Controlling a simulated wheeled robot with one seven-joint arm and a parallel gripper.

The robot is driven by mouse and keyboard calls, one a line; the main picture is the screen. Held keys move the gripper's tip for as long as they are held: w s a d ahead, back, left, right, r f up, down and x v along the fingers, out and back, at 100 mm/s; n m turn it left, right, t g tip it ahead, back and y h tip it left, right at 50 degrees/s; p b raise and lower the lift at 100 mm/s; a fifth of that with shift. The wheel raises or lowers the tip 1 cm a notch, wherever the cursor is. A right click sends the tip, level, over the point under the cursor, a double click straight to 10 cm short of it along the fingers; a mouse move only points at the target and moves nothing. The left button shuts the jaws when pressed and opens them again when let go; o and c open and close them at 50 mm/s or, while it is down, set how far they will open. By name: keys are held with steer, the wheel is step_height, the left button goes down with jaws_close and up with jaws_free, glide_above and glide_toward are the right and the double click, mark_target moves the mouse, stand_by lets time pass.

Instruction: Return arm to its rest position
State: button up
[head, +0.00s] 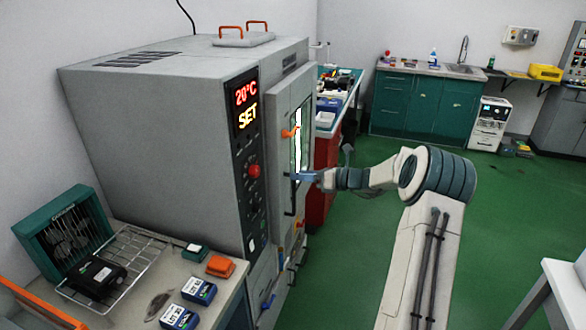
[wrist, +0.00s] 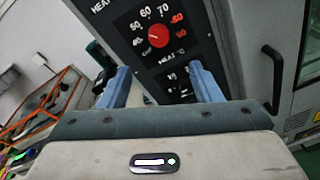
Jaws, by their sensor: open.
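My arm (head: 432,176) reaches leftward in the head view toward the large grey oven (head: 160,120). My gripper (head: 306,177) is in front of the oven's door (head: 292,110), which has a lit window. The wrist view shows its two blue fingers (wrist: 160,78) spread apart with nothing held between them. Beyond the fingers is the oven's dark control panel with a red knob (wrist: 158,36). A black door handle (wrist: 273,78) is to the right of the fingers, apart from them. The head view does not show clearly whether my gripper touches the door.
The oven's display (head: 246,104) reads 20°C and SET. A bench (head: 140,308) at front left holds a wire rack, a fan unit, an orange block and several small boxes. A white table (head: 562,285) stands at the right edge. Green floor (head: 500,200) is open right of my arm.

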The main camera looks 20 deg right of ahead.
steer(key=s+a+r+n+g+h, duration=0.2)
steer(key=s+a+n+g+h, duration=0.15)
steer(key=s+a+n, duration=0.5)
steer(key=s+a+r+n+g+h, duration=0.2)
steer(key=s+a+n+g, duration=0.2)
steer(key=s+a+n, duration=0.45)
steer(key=s+d+n+h, duration=0.2)
steer(key=s+n, duration=0.4)
steer(key=s, duration=0.5)
steer(key=s+d+r+n+t+h, duration=0.1)
steer(key=s+n+h, duration=0.4)
steer(key=s, duration=0.6)
steer(key=shift+s+d+r+n, duration=0.2)
steer(key=shift+s+d+n, duration=0.15)
steer(key=shift+d+n, duration=0.5)
steer(key=shift+s+n+h, duration=0.2)
steer(key=shift+n+h, duration=0.05)
steer(key=shift+h, duration=0.1)
steer(key=c, duration=0.5)
steer(key=shift+d, duration=0.2)
